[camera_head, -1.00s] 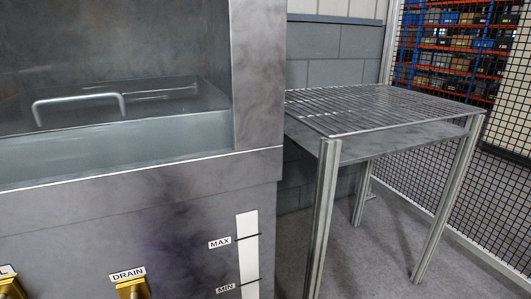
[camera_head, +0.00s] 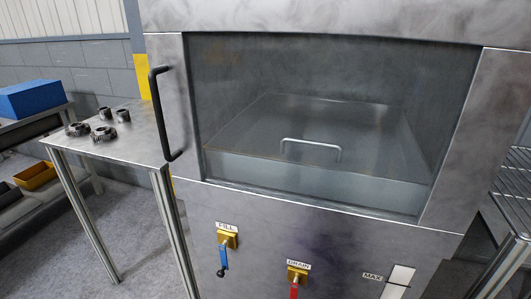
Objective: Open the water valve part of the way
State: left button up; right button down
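The fill valve (camera_head: 227,242) is a brass fitting with a blue lever (camera_head: 222,260) that hangs down, on the lower front of a grey metal washing cabinet (camera_head: 330,210). A FILL label sits just above it. To its right is the drain valve (camera_head: 297,273) with a red lever (camera_head: 294,292) pointing down, cut off by the bottom edge. A white level gauge (camera_head: 398,280) with a MAX label is further right. Neither of my grippers is in view.
The cabinet has a window with a black door handle (camera_head: 162,113) at its left. A metal table (camera_head: 125,140) with several gear-like parts stands left. A shelf with a blue box (camera_head: 32,99) and a yellow bin (camera_head: 36,176) is further left. A wire-topped table (camera_head: 517,190) stands right.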

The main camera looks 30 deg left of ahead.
aim_at(221, 273)
jog(key=u, duration=1.4)
